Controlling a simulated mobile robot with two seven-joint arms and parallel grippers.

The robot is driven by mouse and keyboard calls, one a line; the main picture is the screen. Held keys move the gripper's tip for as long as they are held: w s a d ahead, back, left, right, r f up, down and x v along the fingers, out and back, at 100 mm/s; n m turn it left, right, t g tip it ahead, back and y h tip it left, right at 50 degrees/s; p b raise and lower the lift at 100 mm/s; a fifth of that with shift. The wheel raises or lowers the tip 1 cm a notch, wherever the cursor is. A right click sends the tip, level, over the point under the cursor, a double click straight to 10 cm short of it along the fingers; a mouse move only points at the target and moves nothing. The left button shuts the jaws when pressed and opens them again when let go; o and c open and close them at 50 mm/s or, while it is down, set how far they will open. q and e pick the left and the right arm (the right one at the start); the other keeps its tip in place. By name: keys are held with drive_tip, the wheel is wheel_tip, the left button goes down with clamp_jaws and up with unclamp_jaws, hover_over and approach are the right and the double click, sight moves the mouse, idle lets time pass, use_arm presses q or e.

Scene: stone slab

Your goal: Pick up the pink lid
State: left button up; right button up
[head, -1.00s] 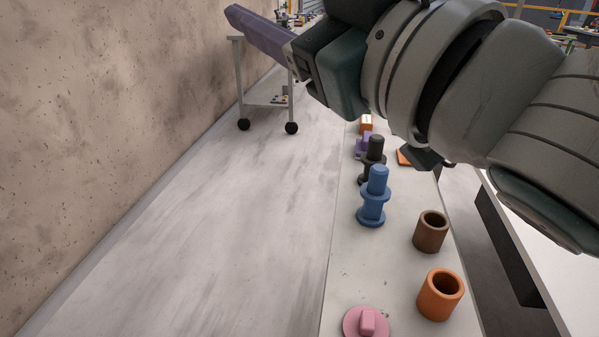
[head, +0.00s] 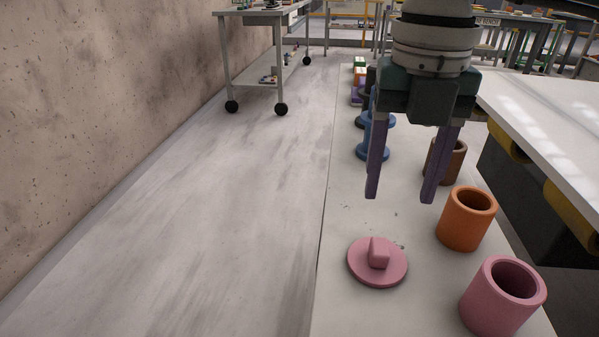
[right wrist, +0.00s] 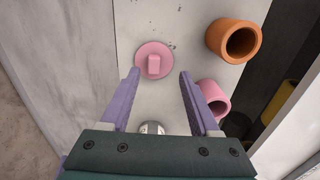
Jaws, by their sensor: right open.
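The pink lid (head: 377,262) lies on the stone slab (head: 345,215), a flat disc with a raised block-shaped handle on top. It also shows in the right wrist view (right wrist: 154,60), ahead of the fingertips and roughly between their lines. My right gripper (head: 400,198) is open and empty, its two purple fingers pointing down above the slab, beyond the lid in the head view. It also shows in the right wrist view (right wrist: 158,72). My left gripper is not in view.
A pink cup (head: 503,296) stands right of the lid, with an orange cup (head: 466,218) and a brown cup (head: 446,160) behind it. A wheeled cart (head: 255,60) stands at the back left.

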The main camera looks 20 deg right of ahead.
sight(380, 241)
drive_tip(key=f, duration=0.2)
drive_tip(key=f+b, duration=0.1)
drive_tip(key=f, duration=0.2)
drive_tip(key=a+f, duration=0.1)
drive_tip(key=f, duration=0.2)
drive_tip(key=shift+s+a+f, duration=0.1)
drive_tip(key=shift+c, duration=0.4)
clamp_jaws()
